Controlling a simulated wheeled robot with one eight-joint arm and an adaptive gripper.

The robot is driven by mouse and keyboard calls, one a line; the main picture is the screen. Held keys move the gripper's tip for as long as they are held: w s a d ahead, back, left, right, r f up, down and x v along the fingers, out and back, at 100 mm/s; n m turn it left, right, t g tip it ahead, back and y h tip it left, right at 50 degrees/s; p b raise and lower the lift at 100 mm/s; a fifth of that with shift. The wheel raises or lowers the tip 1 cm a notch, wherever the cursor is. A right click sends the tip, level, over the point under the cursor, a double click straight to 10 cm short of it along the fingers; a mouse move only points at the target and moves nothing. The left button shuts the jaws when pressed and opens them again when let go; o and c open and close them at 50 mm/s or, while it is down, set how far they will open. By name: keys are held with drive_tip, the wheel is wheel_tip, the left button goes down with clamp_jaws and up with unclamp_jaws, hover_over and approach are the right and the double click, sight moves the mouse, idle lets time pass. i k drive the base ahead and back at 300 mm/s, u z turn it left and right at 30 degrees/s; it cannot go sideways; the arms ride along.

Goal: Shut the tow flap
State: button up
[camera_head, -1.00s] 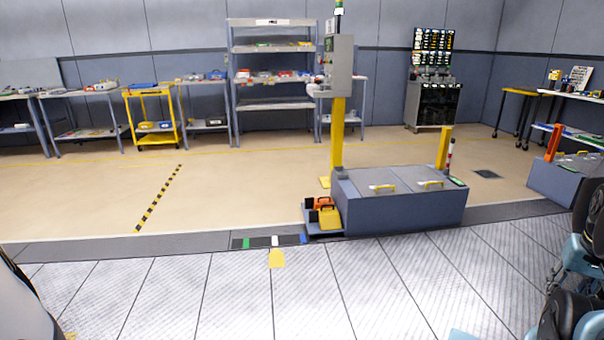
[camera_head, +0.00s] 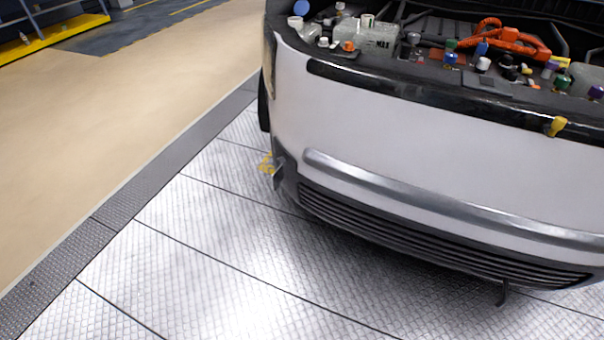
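The car front (camera_head: 420,150) fills the right of the view, with a white body panel and its bonnet area open. A small grey piece (camera_head: 279,172) sticks out at the left corner of the bumper; it may be the tow flap standing open, but it is too small to be sure. A thin dark piece (camera_head: 503,293) hangs below the right part of the lower grille (camera_head: 430,240); I cannot tell what it is. My gripper is not in view.
The engine bay holds a translucent tank marked MAX (camera_head: 372,40), orange hoses (camera_head: 508,40) and several coloured caps. A yellow latch (camera_head: 558,126) sits on the front edge. Tread-plate floor (camera_head: 190,270) is clear left of and before the bumper.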

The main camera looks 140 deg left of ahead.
sight(277, 177)
drive_tip(key=u, duration=4.9)
drive_tip(key=i, duration=1)
drive_tip(key=z, duration=0.25)
